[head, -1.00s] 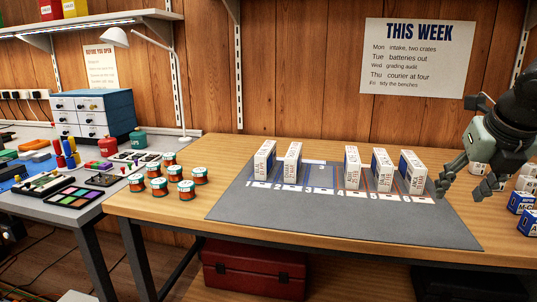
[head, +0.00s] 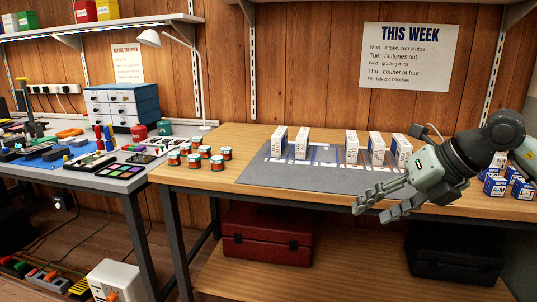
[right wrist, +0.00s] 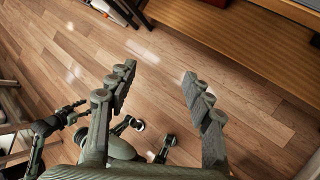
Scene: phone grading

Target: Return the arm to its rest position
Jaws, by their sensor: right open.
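My right gripper (head: 384,204) is open and empty in the head view. It hangs in front of the table's front edge, and its arm comes in from the right. In the right wrist view its two fingers (right wrist: 158,100) are spread apart with only wooden floor (right wrist: 150,62) between them. My left gripper does not show in the head view. Several upright white boxes stand on the grey mat, two on the left (head: 302,143) and three on the right (head: 376,149), with a gap between the groups.
The wooden table (head: 240,217) carries the grey mat (head: 285,178), several small orange-and-teal tins (head: 217,163) at left and blue-and-white boxes (head: 496,186) at right. A red toolbox (head: 266,240) and a black case (head: 455,258) sit on the lower shelf.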

